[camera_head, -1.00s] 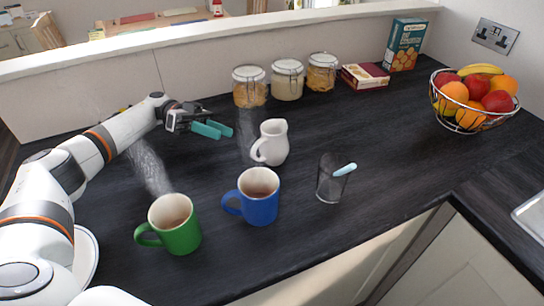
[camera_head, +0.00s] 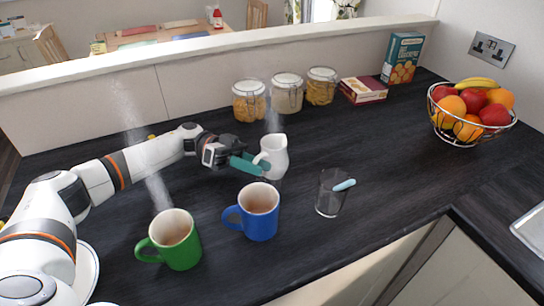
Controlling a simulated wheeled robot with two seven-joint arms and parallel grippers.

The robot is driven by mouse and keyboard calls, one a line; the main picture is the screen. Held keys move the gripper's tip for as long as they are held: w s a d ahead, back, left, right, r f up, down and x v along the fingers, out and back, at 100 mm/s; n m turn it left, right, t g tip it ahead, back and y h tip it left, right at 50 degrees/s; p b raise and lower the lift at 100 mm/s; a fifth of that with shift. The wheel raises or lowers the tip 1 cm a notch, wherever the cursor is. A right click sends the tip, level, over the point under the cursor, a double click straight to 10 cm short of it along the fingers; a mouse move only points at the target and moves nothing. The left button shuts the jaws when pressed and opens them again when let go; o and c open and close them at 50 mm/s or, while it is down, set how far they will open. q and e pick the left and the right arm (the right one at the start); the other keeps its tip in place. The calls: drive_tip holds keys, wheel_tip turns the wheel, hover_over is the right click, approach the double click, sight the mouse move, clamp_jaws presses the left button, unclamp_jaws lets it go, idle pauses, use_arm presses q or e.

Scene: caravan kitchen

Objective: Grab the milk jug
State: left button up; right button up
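The white milk jug (camera_head: 275,157) stands upright on the dark counter, its handle on the left side. My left gripper (camera_head: 250,163) is at the jug's handle with its teal fingers. The near finger overlaps the handle in the picture and the far finger is mostly hidden. I cannot tell whether the fingers press on the handle. My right gripper is not in view.
A blue mug (camera_head: 259,212) stands just in front of the jug, and a green mug (camera_head: 174,241) is at front left. A glass (camera_head: 329,196) with a pale blue stick is to the right. Jars (camera_head: 249,103), boxes (camera_head: 363,91) and a fruit basket (camera_head: 470,130) stand further back.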

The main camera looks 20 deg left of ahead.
use_arm(q)
drive_tip(key=shift+d, duration=0.9)
drive_tip(key=shift+c, duration=0.4)
clamp_jaws()
drive_tip(key=shift+r, duration=0.15)
